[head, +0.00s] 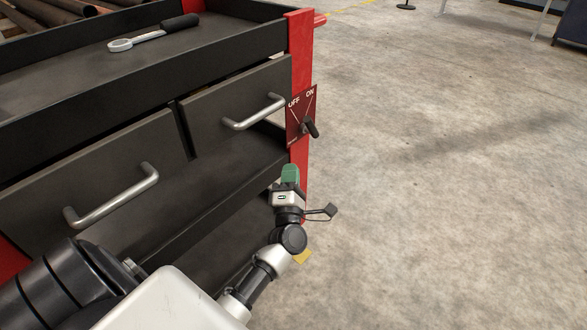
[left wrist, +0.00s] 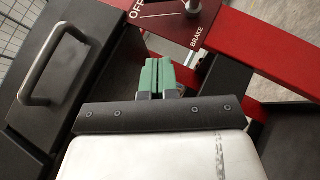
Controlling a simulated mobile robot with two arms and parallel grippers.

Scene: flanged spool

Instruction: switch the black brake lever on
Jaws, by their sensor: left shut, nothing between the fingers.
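The black brake lever (head: 311,129) sticks out from a dark red plate (head: 294,128) marked OFF at left and ON at right, on the cart's red corner post. Its handle points to the lower right; I cannot tell its exact setting. My left gripper (head: 290,174) is just below the plate, apart from the lever, its green fingers shut and empty. In the left wrist view the shut fingers (left wrist: 157,77) are below the plate (left wrist: 170,28), which shows OFF and BRAKE. My right gripper is not in view.
The dark cart has two drawers with metal handles (head: 258,113) left of the plate, and a lower shelf. A wrench with a black grip (head: 150,35) lies on its top tray. The concrete floor (head: 450,190) to the right is clear.

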